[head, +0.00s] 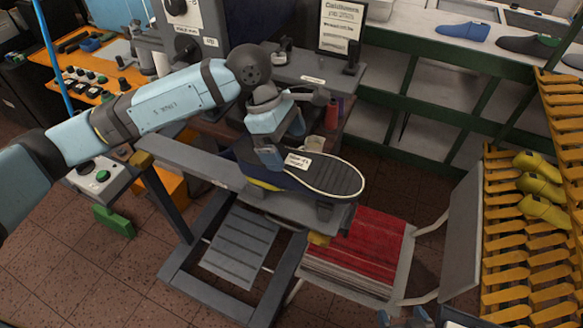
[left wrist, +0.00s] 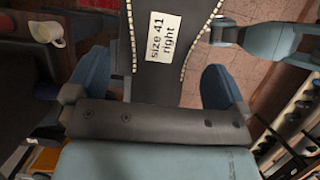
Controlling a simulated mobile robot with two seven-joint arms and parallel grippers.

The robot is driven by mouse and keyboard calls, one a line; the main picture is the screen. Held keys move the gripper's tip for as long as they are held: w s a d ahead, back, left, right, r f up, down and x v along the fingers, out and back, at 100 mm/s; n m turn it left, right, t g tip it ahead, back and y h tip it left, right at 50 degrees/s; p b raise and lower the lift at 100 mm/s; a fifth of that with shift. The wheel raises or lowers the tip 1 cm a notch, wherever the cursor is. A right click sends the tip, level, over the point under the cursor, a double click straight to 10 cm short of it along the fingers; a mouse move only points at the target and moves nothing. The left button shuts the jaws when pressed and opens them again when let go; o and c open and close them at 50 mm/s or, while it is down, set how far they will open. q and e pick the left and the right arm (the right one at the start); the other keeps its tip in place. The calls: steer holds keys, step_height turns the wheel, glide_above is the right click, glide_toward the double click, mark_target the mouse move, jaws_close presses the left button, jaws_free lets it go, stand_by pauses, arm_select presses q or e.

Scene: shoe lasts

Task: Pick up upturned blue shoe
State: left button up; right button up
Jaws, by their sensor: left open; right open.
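The upturned shoe (head: 335,178) lies sole up on a grey stand. Its sole is dark with a pale stitched edge and a white label, which reads "size 41 right" in the left wrist view (left wrist: 163,38). A little dark blue shows on its side in the head view. My left gripper (head: 283,142) is open over the shoe's left part. Its blue fingers (left wrist: 155,82) stand on either side of the sole; contact cannot be told. My right gripper (head: 403,318) shows only partly at the bottom edge, open and empty, apart from the shoe.
A yellow rack (head: 530,235) with yellow lasts is at far right. Green-edged shelves (head: 445,95) hold shoes at the back.

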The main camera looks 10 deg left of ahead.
mark_target(291, 160)
arm_select(q)
steer(key=shift+s+d+f, duration=0.1)
steer(key=shift+f, duration=0.3)
steer(key=p+x, duration=0.1)
steer(key=x, duration=0.2)
steer(key=shift+s+f+p, duration=0.2)
steer(key=shift+f+p, duration=0.05)
steer(key=shift+p, duration=0.15)
steer(key=shift+f, duration=0.4)
steer(key=shift+c, duration=0.2)
steer(key=c, duration=1.1)
steer(key=shift+w+r, duration=0.1)
steer(key=shift+c, duration=1)
